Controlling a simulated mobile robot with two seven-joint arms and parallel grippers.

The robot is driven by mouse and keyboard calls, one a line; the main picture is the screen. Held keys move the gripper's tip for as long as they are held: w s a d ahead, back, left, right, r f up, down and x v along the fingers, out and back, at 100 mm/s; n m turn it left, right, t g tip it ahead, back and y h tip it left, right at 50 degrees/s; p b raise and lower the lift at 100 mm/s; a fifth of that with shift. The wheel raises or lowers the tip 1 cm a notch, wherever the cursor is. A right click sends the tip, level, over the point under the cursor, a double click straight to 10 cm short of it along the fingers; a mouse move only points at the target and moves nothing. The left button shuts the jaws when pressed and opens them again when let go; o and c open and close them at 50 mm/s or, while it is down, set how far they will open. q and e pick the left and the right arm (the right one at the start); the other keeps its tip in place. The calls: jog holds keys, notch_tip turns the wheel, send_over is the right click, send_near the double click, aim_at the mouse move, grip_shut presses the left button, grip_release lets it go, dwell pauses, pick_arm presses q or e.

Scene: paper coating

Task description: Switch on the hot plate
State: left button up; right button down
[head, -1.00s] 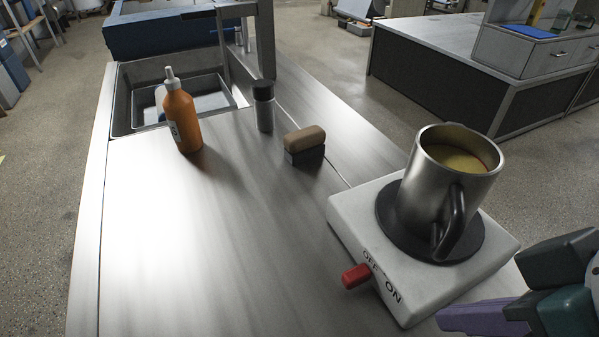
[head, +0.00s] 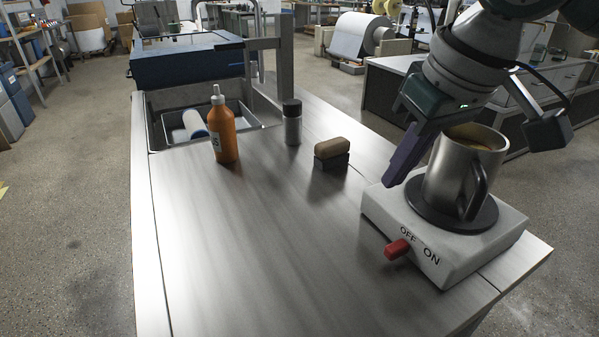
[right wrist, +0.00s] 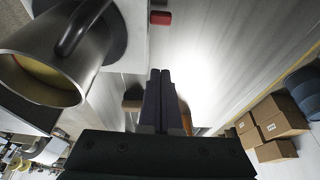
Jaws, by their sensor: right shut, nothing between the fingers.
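The white hot plate (head: 385,212) sits at the counter's front right and also shows in the right wrist view (right wrist: 133,45). Its red switch (head: 397,249) sticks out of the front face, nearer the OFF label than the ON label. The switch also shows in the right wrist view (right wrist: 161,18). A metal mug (head: 451,178) of yellowish liquid stands on the dark round heating disc (head: 425,208). My right gripper (head: 388,184) is shut and empty, fingers pointing down by the plate's back left corner, apart from the switch. My left gripper is out of view.
An orange bottle (head: 223,135), a dark-capped jar (head: 292,128) and a brown-topped block (head: 331,152) stand farther back on the counter (head: 270,240). A sink (head: 163,138) is at the far end. The counter left of the hot plate is clear.

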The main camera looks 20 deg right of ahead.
aim_at(397, 249)
jog(key=b+x, duration=0.2)
jog(key=x, duration=0.8)
jog(key=shift+a+f+b, duration=0.1)
jog(key=shift+f+b, duration=0.2)
jog(key=shift+b, duration=0.05)
jog(key=s+p, duration=0.1)
jog(key=s, duration=0.2)
jog(key=shift+s+r+p, duration=0.15)
jog(key=shift+r+p, duration=0.2)
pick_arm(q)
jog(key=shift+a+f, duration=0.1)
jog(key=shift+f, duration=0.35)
pick_arm(e)
jog(key=shift+s, duration=0.4)
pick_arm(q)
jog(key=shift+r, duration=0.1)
